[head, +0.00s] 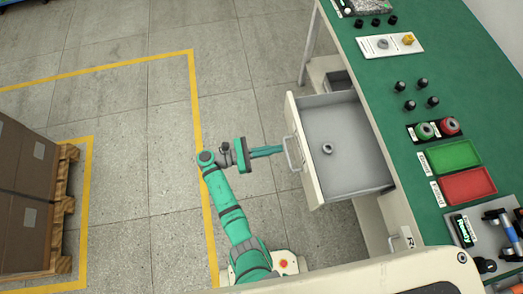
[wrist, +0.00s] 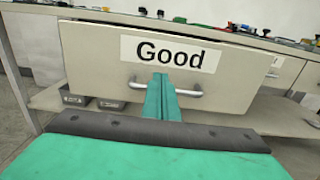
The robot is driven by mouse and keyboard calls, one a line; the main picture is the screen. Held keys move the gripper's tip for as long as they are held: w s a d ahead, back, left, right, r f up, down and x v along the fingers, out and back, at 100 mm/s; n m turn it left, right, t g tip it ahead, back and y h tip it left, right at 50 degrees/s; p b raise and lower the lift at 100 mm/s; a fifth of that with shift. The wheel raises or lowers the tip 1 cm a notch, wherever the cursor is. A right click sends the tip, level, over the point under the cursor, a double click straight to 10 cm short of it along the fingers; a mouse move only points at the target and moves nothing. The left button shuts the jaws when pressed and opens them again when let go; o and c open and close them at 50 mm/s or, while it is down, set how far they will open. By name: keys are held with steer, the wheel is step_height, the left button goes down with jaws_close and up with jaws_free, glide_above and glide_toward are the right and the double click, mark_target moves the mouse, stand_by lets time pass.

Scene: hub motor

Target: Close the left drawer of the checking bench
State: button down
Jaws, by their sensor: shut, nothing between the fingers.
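The left drawer (head: 340,165) of the checking bench (head: 370,75) is pulled well out, with a small grey ring-shaped part (head: 327,148) inside. Its cream front (wrist: 100,65) carries a "Good" label (wrist: 170,52) and a silver bar handle (wrist: 190,92). My gripper (head: 279,150) is shut and empty, pointing at the drawer front. Its fingertips are at the handle; in the wrist view the green fingers (wrist: 162,80) overlap the middle of the bar, just under the label. I cannot tell whether they touch the front or the handle.
The green bench top holds a green tray (head: 454,155), a red tray (head: 467,186), black pegs (head: 410,105) and tools (head: 508,230). Another drawer handle (head: 392,243) is nearer me. Boxes on a pallet (head: 30,185) stand left. The floor between is clear.

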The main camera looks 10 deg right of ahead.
mark_target(297, 145)
steer(key=shift+w+d, duration=0.1)
steer(key=shift+d, duration=2.7)
